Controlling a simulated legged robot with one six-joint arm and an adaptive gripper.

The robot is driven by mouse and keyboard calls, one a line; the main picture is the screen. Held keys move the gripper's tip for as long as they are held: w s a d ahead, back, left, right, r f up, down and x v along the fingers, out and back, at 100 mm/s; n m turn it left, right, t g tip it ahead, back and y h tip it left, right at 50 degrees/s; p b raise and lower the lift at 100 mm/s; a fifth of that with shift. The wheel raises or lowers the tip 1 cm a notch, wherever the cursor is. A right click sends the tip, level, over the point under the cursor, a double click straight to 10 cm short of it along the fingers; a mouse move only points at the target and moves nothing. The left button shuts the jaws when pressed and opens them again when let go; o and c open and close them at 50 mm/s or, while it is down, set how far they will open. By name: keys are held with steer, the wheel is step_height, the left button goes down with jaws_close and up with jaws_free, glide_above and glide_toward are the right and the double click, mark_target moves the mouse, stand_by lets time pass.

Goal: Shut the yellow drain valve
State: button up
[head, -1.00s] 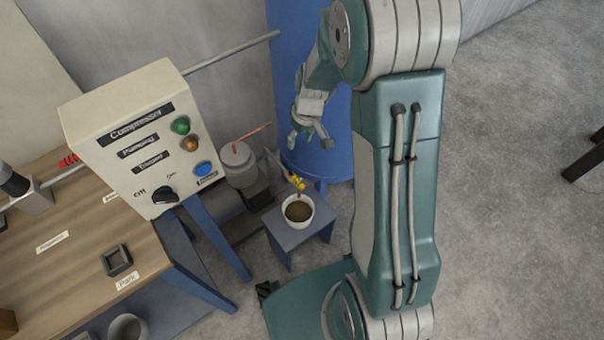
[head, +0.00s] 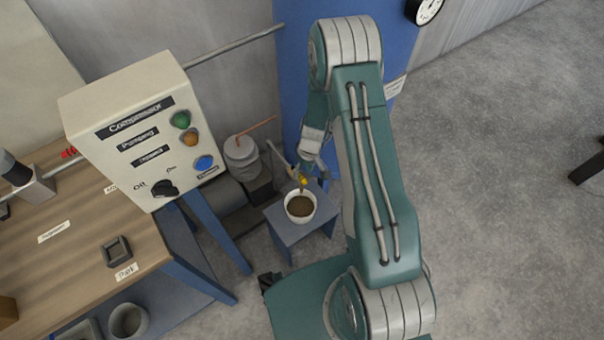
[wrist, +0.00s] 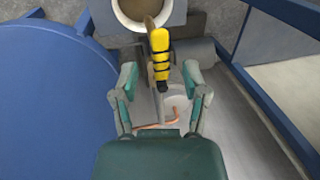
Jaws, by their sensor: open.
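The yellow drain valve (head: 303,180) sits just above a white cup of brown liquid beside the blue tank. In the wrist view the valve handle (wrist: 160,50) is yellow with black bands and points toward my gripper. My gripper (wrist: 160,72) is open, with one finger on each side of the handle's near end. A gap shows between each finger and the handle, so it is not gripped. In the head view my gripper (head: 310,165) is right behind the valve, and its fingertips are partly hidden.
The white cup (head: 300,219) stands on a small blue-grey stool (head: 328,217) under the valve. The blue tank (head: 292,75) rises close behind my gripper. The compressor panel (head: 85,105) and wooden bench (head: 80,270) stand to the left. Open floor lies to the right.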

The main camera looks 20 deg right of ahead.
steer(key=shift+a+f, duration=0.2)
steer(key=shift+f, duration=0.85)
jaws_close()
steer(key=shift+s, duration=0.1)
